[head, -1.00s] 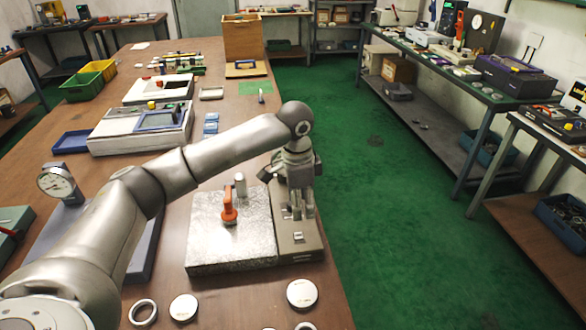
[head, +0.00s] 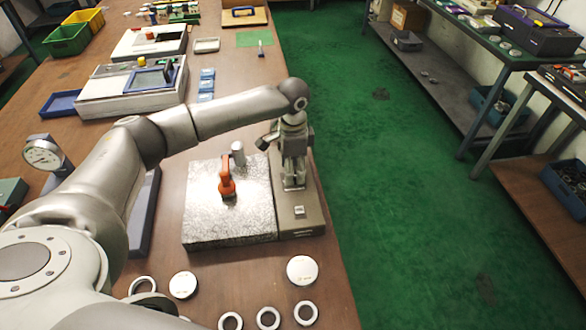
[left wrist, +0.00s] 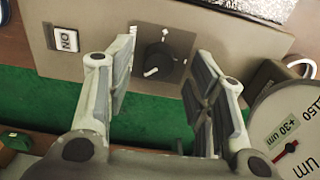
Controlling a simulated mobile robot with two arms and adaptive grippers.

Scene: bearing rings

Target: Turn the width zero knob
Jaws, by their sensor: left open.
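The black round knob (left wrist: 160,58) with a white pointer mark sits on a dark square plate on the beige panel of the instrument (left wrist: 220,35). In the left wrist view my left gripper (left wrist: 158,75) is open, with one finger on each side of the knob and a gap on both sides. In the head view the left gripper (head: 293,184) points down over the instrument box (head: 312,222) and hides the knob. I cannot tell the exact height of the fingertips above the panel. My right gripper is not in view.
A dial face (left wrist: 292,130) with a red needle is close at the right of the wrist view. A white push button (left wrist: 66,40) lies left of the knob. A speckled plate (head: 215,225) with an orange-handled part (head: 226,180) adjoins the box. Several rings lie in front.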

